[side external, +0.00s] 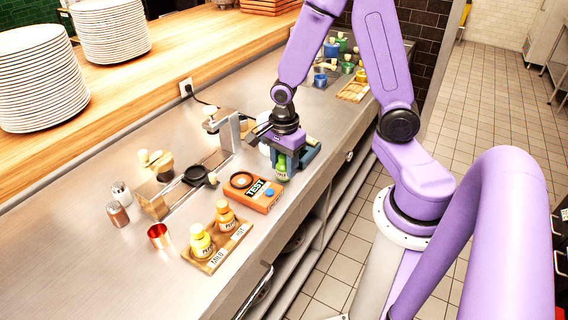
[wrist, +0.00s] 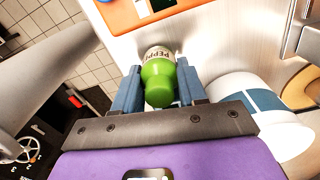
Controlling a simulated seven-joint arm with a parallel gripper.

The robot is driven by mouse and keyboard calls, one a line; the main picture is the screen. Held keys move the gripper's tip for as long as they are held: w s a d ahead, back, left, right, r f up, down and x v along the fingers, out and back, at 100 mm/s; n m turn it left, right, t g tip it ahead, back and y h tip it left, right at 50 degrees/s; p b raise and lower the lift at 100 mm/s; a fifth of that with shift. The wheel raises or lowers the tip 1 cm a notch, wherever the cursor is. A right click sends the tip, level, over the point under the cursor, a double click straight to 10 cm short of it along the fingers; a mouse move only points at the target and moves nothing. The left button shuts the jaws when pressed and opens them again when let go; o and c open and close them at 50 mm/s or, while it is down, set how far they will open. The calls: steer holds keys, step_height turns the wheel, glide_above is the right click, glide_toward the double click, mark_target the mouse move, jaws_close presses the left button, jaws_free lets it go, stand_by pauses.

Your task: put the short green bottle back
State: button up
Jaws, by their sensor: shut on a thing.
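The short green bottle (side external: 281,167) has a green cap and a pale label with dark letters, partly readable as "PEPPE" in the wrist view (wrist: 159,78). My gripper (side external: 292,160) is shut on it, with a blue finger on each side. The bottle is beside the orange TEST box, over the front part of the steel counter. I cannot tell whether its base touches the counter.
The orange TEST box (side external: 244,202) lies close to my gripper. Another wooden board (side external: 352,92) and several coloured containers are at the far end. Bare steel lies at the near left.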

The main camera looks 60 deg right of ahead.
steer(key=shift+f, duration=0.2)
steer(key=o, duration=0.9)
